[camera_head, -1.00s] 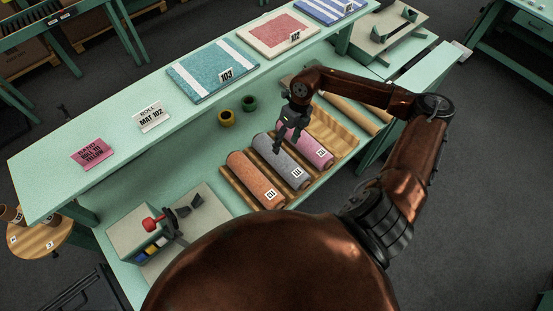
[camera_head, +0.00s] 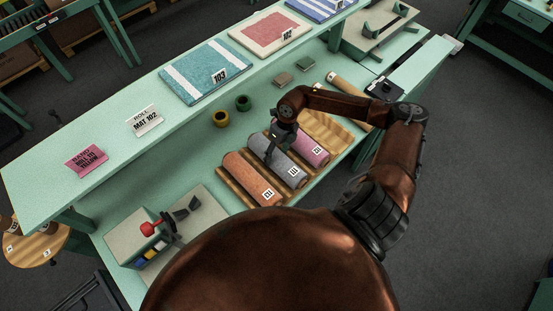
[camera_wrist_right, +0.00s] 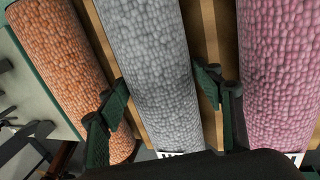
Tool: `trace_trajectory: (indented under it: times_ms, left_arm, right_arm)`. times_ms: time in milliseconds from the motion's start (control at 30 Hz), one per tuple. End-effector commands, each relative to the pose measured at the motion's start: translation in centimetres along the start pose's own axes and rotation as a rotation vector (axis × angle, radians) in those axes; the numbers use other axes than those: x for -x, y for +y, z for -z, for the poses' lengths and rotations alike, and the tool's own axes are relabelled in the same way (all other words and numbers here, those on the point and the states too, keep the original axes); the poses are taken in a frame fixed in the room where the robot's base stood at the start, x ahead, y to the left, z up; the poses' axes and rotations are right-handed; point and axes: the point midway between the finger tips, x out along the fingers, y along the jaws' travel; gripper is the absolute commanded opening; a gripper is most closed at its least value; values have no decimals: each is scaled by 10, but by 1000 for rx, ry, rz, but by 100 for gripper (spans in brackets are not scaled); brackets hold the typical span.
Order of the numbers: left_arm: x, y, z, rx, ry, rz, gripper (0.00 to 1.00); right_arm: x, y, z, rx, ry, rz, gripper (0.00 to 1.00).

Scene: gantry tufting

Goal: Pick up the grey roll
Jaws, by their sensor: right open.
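The grey roll (camera_head: 287,170) lies in a slotted wooden rack, between an orange roll (camera_head: 249,177) on its left and a pink roll (camera_head: 312,149) on its right. My right gripper (camera_head: 271,152) is over the far part of the grey roll, open and pointing down. In the right wrist view, the gripper's fingers (camera_wrist_right: 167,105) stand on either side of the grey roll (camera_wrist_right: 152,60), with space between them and its sides. Whether the fingertips are below the roll's top is hard to tell. A white label is partly hidden at the lower edge. My left gripper is out of view.
The wooden rack (camera_head: 325,125) has an empty slot to the right of the pink roll. A grey box with a red knob (camera_head: 149,229) is at the left. Mats lie on the raised shelf (camera_head: 120,105).

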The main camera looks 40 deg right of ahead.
Motion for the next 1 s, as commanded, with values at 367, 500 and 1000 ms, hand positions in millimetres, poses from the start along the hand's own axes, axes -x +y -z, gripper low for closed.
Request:
trace_trajectory:
  times_ms: [367,500,1000]
  left_arm:
    - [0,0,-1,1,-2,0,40]
    - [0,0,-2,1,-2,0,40]
    - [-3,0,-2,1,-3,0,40]
  right_arm:
    - [0,0,0,1,1,0,42]
    - [0,0,0,1,1,0,33]
    - [6,1,-1,2,-1,0,25]
